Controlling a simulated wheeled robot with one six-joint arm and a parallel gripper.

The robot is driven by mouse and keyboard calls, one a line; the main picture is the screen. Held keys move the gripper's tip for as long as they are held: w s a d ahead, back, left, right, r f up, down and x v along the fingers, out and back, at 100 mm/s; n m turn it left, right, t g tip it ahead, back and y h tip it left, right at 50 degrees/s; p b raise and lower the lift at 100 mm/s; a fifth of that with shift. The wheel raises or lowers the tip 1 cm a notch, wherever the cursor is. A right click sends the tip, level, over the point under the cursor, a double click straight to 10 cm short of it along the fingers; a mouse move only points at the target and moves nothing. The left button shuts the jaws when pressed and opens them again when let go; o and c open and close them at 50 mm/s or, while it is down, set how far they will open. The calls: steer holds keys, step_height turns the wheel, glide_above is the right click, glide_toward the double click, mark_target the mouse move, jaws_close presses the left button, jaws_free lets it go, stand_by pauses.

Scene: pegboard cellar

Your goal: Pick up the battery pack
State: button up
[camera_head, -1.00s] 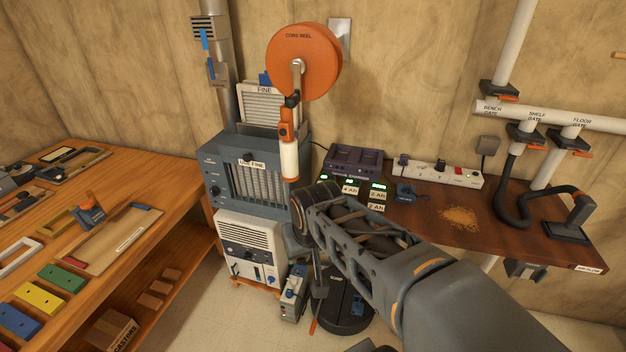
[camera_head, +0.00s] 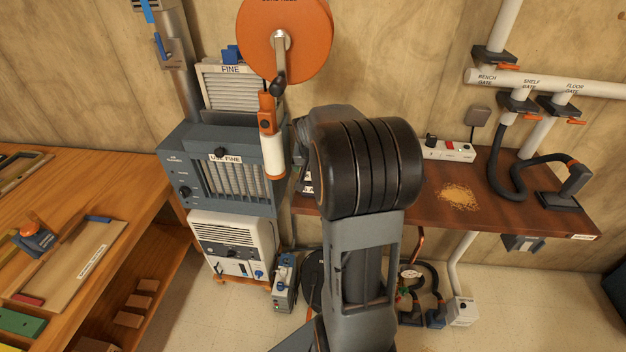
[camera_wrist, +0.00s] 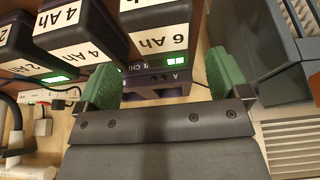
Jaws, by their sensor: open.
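In the wrist view, which looks upside down, a dark battery pack (camera_wrist: 155,35) labelled 6 Ah shows a lit green indicator. Beside it on the left is a 4 Ah battery pack (camera_wrist: 85,40), with parts of others further left. They sit at a dark charger (camera_wrist: 158,84). My gripper (camera_wrist: 163,82) is open; its green fingers stand apart in front of the charger, either side of the 6 Ah pack's line, with nothing between them. In the head view my arm hides the packs, charger and gripper.
A grey-blue air cleaner (camera_head: 222,165) stands left of my arm, with an orange cord reel (camera_head: 285,40) above. A power strip (camera_head: 447,150) and a sawdust pile (camera_head: 457,196) are on the brown bench (camera_head: 530,205). A black hose (camera_head: 497,180) curves at its right.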

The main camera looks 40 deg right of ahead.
steer(key=shift+p+x, duration=0.3)
steer(key=shift+x, duration=2.95)
steer(key=shift+a, duration=0.2)
steer(key=shift+f+b, duration=0.2)
steer(key=shift+b, duration=0.15)
steer(key=shift+w, duration=0.1)
steer(key=c, duration=1)
steer(key=shift+o, duration=0.2)
steer(key=shift+r, duration=0.1)
